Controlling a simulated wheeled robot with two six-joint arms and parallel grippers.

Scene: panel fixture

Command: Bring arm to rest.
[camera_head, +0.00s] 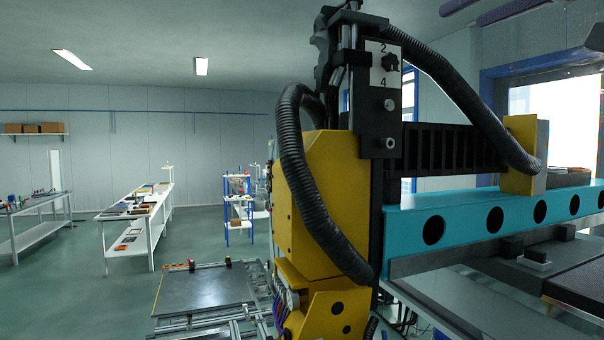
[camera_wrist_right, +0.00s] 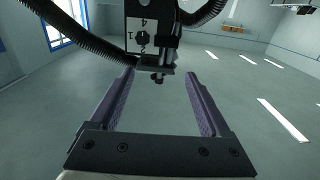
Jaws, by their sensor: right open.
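My right gripper (camera_head: 461,14) shows at the top right of the head view, where its two purple fingers point left, high above the teal beam. In the right wrist view my right gripper (camera_wrist_right: 160,74) has its fingers spread wide apart with nothing between them. The black head of the machine, with a white numbered plate (camera_wrist_right: 142,33), shows beyond the fingertips; the distance to it is hard to tell. Part of my right arm (camera_head: 596,38) is at the right edge of the head view. My left gripper is not in view.
A yellow machine body (camera_head: 305,200) with ribbed black hoses (camera_head: 315,190) stands close ahead, joined to a teal beam (camera_head: 460,222) on the right. A flat grey panel (camera_head: 205,290) lies low at its left. White benches (camera_head: 137,217) stand farther back, with open floor between.

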